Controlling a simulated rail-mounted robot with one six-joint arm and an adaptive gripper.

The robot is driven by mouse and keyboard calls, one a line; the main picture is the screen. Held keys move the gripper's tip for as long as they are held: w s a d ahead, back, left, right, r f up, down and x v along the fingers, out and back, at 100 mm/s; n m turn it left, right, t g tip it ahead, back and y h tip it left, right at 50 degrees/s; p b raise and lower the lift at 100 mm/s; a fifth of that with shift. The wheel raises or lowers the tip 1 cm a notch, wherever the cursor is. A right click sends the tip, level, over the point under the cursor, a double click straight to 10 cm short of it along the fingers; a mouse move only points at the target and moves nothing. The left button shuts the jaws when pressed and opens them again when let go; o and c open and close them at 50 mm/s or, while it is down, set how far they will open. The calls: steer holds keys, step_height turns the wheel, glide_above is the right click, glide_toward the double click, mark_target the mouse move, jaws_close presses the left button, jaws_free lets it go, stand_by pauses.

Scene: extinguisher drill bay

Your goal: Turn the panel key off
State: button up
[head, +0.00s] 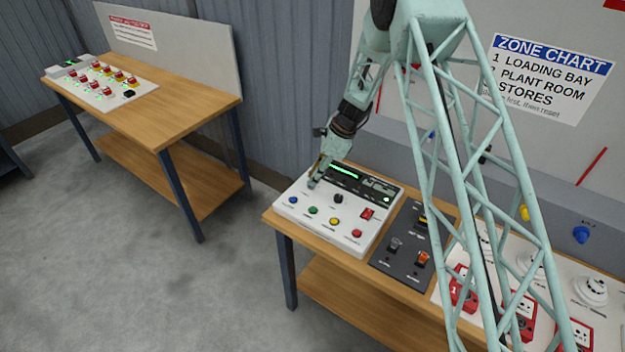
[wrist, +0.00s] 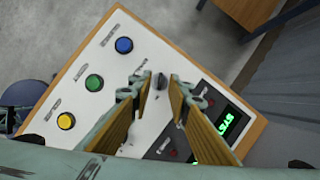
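The white control panel (head: 318,232) lies on the wooden bench, with a small black key knob (head: 338,199) near its middle. My gripper (head: 315,182) is above the panel, left of the knob in the head view. The knob's exact setting is too small to read.
Blue (head: 292,200), green (head: 313,210), yellow (head: 334,221) and red (head: 357,233) buttons line the panel front. A red switch (head: 367,214) sits right of the knob, and a lit green display (head: 345,173) behind. A dark switch plate (head: 405,243) adjoins on the right.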

steer(key=shift+x, duration=0.8)
steer(key=shift+c, duration=0.4)
jaws_close()
